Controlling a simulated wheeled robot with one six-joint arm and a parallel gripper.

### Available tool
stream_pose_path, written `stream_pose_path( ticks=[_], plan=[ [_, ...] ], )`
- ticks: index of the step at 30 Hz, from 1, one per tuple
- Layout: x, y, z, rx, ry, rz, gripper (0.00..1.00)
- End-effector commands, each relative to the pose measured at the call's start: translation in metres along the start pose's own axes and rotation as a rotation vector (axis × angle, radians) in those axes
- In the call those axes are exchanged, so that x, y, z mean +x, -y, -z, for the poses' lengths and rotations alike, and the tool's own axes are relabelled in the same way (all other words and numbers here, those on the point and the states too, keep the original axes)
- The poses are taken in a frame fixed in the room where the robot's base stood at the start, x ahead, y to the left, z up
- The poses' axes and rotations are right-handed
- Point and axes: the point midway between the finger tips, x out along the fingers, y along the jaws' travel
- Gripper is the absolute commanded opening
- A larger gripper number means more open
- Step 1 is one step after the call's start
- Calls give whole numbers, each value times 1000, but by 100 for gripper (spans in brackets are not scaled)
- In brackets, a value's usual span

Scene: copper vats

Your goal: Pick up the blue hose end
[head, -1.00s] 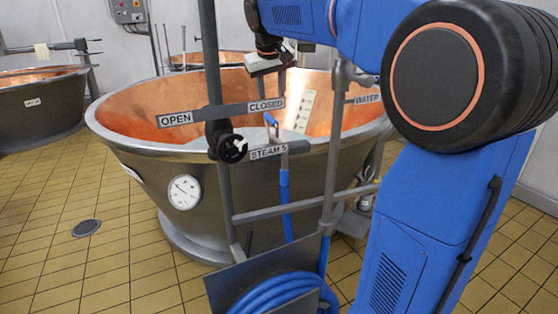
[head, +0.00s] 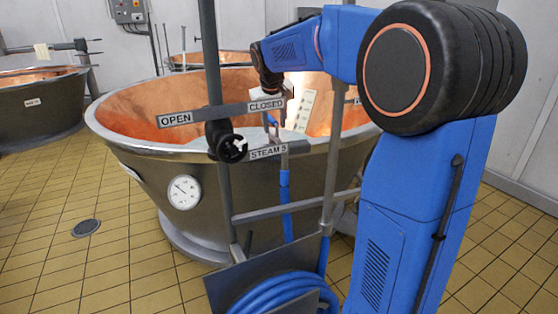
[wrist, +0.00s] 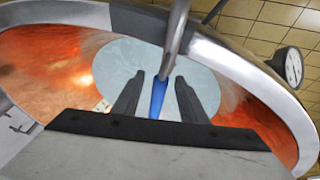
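The blue hose end (wrist: 158,97) shows between the two dark fingers of my gripper (wrist: 160,77) in the wrist view. The fingers are open, with a gap on each side of the blue piece. Whether it lies at fingertip depth I cannot tell. In the head view, a small blue piece (head: 271,119) shows at the vat's near rim, just below my wrist, and the blue hose (head: 285,190) hangs down below there. My fingertips are largely hidden there by the CLOSED sign and pipework.
A large copper-lined vat (head: 150,148) stands behind the pipe frame (head: 219,150). A black valve handle (head: 230,147) and the STEAM 5 label (head: 268,151) are close by. Coiled blue hose (head: 280,296) hangs low in front.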

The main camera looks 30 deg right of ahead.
Motion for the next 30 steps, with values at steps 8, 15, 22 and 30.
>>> stream_pose_path(
  ticks=[8, 15, 22, 30],
  plan=[
    [4, 0, 0, 0, -1, 0, 36],
    [3, 0, 0, 0, -3, 0, 0],
    [2, 0, 1, 0, -3, 0, 0],
    [-25, -6, 13, 2, -6, 0, 0]
  ],
)
